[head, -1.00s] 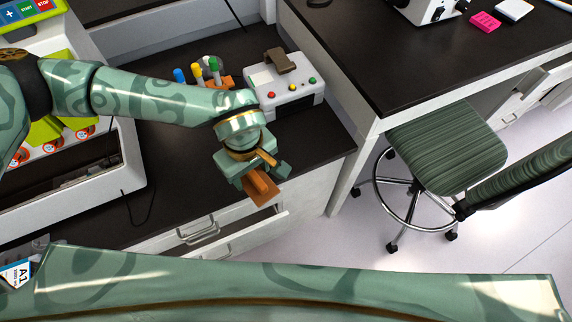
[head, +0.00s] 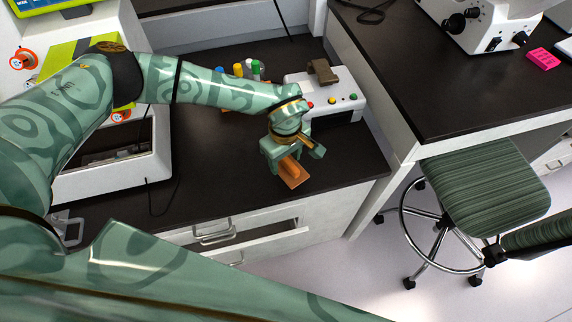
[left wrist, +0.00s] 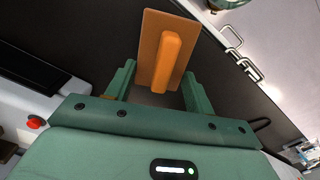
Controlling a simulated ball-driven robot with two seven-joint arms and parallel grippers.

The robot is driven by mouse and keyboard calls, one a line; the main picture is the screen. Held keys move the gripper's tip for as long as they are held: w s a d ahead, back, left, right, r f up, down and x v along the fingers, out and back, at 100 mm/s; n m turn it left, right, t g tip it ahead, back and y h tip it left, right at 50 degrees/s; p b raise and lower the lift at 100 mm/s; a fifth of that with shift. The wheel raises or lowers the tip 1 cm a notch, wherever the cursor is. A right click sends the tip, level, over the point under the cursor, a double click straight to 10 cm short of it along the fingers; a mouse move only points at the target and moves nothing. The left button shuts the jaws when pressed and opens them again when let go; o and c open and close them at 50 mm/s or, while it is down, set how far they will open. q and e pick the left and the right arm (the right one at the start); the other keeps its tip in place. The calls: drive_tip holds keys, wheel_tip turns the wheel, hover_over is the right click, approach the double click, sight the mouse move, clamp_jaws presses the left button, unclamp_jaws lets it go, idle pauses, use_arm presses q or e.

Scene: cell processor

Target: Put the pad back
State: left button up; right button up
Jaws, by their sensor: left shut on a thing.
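The pad is an orange-brown flat plate with a raised orange grip bar. In the head view the pad (head: 291,174) shows below my left gripper (head: 287,157), over the dark counter near its front edge. In the left wrist view the pad (left wrist: 167,58) is between the two green fingers of my left gripper (left wrist: 158,88), which is shut on it. The plate extends beyond the fingertips. I cannot tell whether the pad touches the counter. My right gripper is not in view.
A white box (head: 337,108) with coloured buttons and a brown block on top stands behind the gripper. Several colour-capped items (head: 243,70) stand behind my left arm. A drawer (head: 250,240) below the counter is partly open. A green striped stool (head: 482,190) stands at right.

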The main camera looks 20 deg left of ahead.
sight(285, 163)
use_arm(q)
drive_tip(key=shift+w+a+f, duration=0.25)
drive_tip(key=shift+w+f, duration=0.3)
drive_tip(key=shift+f, duration=0.15)
drive_tip(key=f, duration=0.1)
drive_tip(key=f+b, duration=0.1)
drive_tip(key=f, duration=0.1)
drive_tip(key=shift+w+a+f, duration=0.1)
drive_tip(key=shift+w+f, duration=0.1)
drive_tip(key=shift+f, duration=0.1)
drive_tip(key=shift+r, duration=0.1)
drive_tip(key=o, duration=1.5)
drive_tip(key=shift+r, duration=0.2)
wheel_tip(285, 163, up, 12)
drive_tip(key=p, duration=0.2)
drive_tip(key=shift+f+p, duration=0.2)
drive_tip(key=shift+p, duration=0.1)
